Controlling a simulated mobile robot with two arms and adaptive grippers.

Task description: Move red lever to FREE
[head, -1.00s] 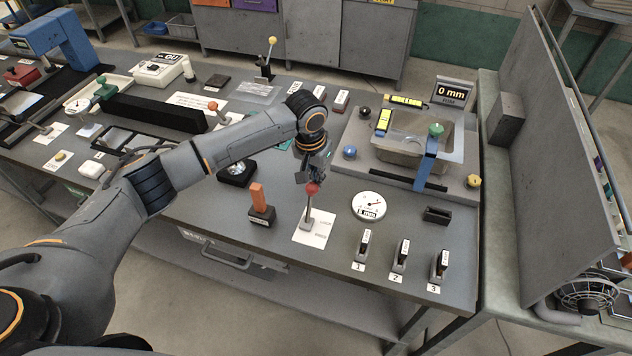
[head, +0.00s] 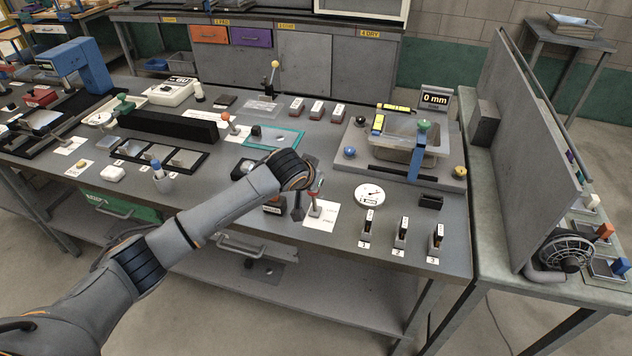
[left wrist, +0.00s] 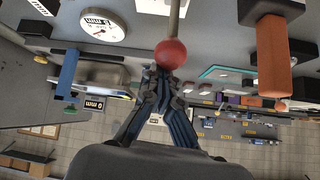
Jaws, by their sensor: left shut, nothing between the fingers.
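The red lever (head: 315,206) stands on a white label sheet (head: 322,219) near the front of the bench; its lettering is too small to read. In the left wrist view its red ball knob (left wrist: 171,53) sits on a metal rod, just beyond my fingertips. My right gripper is not in view.
A round dial (head: 369,194) and several small labelled stands (head: 401,234) are to the lever's right. An orange-handled block (left wrist: 273,55) stands close by, mostly hidden behind my arm in the head view.

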